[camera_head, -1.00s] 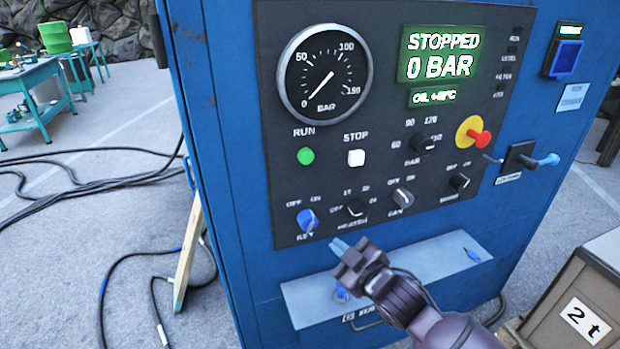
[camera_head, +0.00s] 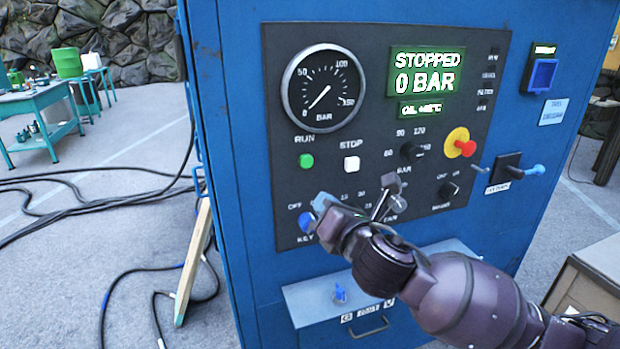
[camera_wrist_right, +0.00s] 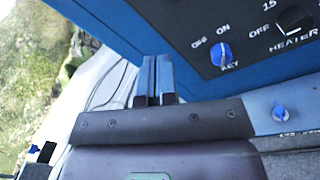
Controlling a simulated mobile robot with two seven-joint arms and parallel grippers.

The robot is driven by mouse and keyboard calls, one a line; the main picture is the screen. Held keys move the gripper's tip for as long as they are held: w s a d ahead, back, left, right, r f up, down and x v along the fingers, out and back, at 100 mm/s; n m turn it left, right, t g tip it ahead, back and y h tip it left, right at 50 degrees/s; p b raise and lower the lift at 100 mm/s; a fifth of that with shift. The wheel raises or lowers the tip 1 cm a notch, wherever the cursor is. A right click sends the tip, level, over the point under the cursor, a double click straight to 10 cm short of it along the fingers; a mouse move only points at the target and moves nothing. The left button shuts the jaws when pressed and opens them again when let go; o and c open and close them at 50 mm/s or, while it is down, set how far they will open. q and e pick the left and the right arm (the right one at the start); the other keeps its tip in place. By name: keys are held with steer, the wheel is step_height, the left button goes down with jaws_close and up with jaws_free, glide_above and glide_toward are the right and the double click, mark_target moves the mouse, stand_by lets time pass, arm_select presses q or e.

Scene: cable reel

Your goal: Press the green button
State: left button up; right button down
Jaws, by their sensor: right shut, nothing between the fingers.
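The green button (camera_head: 306,161), labelled RUN, sits on the dark control panel (camera_head: 300,90) below the gauge. The white STOP button (camera_head: 351,163) is to its right. My right gripper (camera_head: 322,203) is shut and empty, in front of the panel's lower left, below the green button and apart from it in the picture. In the right wrist view its blue fingertips (camera_wrist_right: 153,78) are together, left of the blue key switch (camera_wrist_right: 221,55). The green button is not in the wrist view. My left gripper is not in view.
The display (camera_head: 427,72) reads STOPPED, 0 BAR. A red emergency knob (camera_head: 467,148) on a yellow base sits at the panel's right. A shelf (camera_head: 305,303) juts out below the panel. My right arm hides some lower knobs.

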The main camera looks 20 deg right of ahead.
mark_target(306, 168)
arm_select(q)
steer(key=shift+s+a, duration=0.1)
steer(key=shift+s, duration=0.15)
arm_select(e)
steer(key=n, duration=0.1)
steer(key=d+n+h, duration=0.1)
steer(key=n, duration=0.1)
steer(key=s+n+h, duration=0.1)
steer(key=n, duration=0.1)
steer(key=shift+d+f, duration=0.1)
steer(key=shift+d, duration=0.15)
steer(key=shift+w, duration=0.1)
steer(key=w, duration=0.7)
steer(key=w+b, duration=0.1)
steer(key=w, duration=0.6)
steer(key=shift+a, duration=0.2)
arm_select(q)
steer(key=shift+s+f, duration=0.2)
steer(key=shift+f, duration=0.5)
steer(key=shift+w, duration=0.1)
